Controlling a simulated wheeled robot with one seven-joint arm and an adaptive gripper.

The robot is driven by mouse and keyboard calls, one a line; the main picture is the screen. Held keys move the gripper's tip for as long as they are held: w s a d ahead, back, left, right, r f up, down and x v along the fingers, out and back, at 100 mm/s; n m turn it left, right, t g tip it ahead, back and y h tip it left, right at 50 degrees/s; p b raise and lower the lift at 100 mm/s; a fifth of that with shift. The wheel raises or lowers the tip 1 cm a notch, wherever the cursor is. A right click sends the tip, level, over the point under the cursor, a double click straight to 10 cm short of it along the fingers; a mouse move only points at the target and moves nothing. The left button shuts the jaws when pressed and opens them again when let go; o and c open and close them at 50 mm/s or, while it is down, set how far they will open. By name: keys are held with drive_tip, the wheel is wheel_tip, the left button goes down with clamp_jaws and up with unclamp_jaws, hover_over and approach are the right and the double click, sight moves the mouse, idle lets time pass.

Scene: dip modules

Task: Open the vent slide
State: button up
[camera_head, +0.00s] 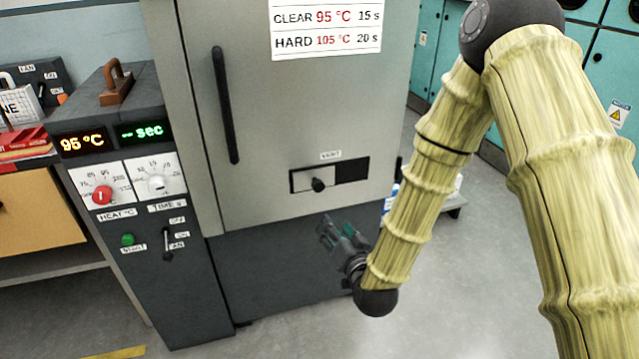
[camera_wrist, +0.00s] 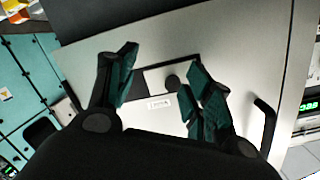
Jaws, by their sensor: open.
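The vent slide (camera_head: 303,180) is a light plate with a dark round knob (camera_head: 318,184), set in a black-framed slot low on the grey oven door (camera_head: 290,110). The plate covers the left part of the slot. The right part is a dark opening (camera_head: 352,169). A VENT label sits above it. My gripper (camera_head: 330,232) is below the slot, in front of the dark oven base. In the wrist view, my gripper (camera_wrist: 165,88) has its fingers spread, with the vent knob (camera_wrist: 172,82) seen between them, nearer one finger. It appears apart from the knob.
A long vertical door handle (camera_head: 225,105) is on the door's left side. A control panel (camera_head: 135,190) with a red knob, a white knob and a lever stands at left, reading 95 °C. Teal cabinets (camera_head: 605,75) stand at right. Grey floor is open in front.

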drive_tip(key=t, duration=0.2)
approach(319, 188)
drive_tip(key=shift+y, duration=0.3)
drive_tip(key=x, duration=1.1)
drive_tip(key=shift+w+d+b, duration=0.1)
drive_tip(key=shift+b, duration=0.2)
clamp_jaws()
